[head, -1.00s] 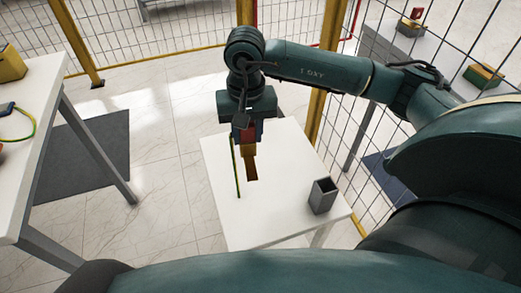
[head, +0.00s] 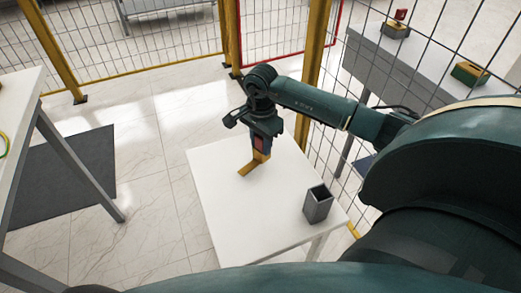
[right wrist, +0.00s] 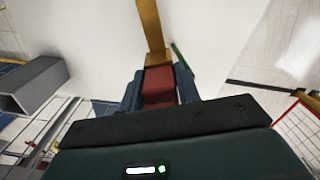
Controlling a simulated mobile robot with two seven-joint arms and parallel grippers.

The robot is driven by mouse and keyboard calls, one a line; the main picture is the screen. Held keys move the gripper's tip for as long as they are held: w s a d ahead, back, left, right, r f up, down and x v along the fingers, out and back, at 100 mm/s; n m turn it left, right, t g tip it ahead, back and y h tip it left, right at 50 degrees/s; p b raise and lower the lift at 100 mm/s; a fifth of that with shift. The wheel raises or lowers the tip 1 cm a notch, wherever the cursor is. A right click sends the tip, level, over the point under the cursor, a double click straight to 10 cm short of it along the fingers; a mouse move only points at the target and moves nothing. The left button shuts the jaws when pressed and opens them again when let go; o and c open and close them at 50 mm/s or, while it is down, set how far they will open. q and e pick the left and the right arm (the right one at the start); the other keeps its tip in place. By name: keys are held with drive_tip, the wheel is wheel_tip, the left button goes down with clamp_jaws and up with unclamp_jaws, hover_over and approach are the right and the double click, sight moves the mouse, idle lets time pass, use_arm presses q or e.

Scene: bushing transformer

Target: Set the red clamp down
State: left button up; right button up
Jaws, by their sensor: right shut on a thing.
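My right gripper (head: 261,143) is over the white table, its fingers closed on the red clamp (head: 259,143). In the right wrist view the clamp's red body (right wrist: 158,85) sits between the fingers of my right gripper (right wrist: 159,90). An orange-yellow bar (right wrist: 151,25) extends from the clamp; it also shows in the head view (head: 250,168), reaching down at an angle close to the tabletop. I cannot tell whether it touches. A thin green strip (right wrist: 184,57) shows beside the clamp in the wrist view. My left gripper is not in view.
The white table (head: 225,215) has bare room around the clamp. An open grey square holder (head: 317,206) stands near its right edge. A mesh fence with a yellow post (head: 313,75) runs behind and right. Another white table (head: 22,95) is at left.

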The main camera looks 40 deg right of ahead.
sight(261, 151)
drive_tip(key=shift+f, duration=1.45)
drive_tip(key=shift+f, duration=0.1)
drive_tip(key=shift+f+b, duration=0.15)
drive_tip(key=shift+b, duration=0.15)
drive_tip(key=o, duration=1)
drive_tip(key=shift+c, duration=0.2)
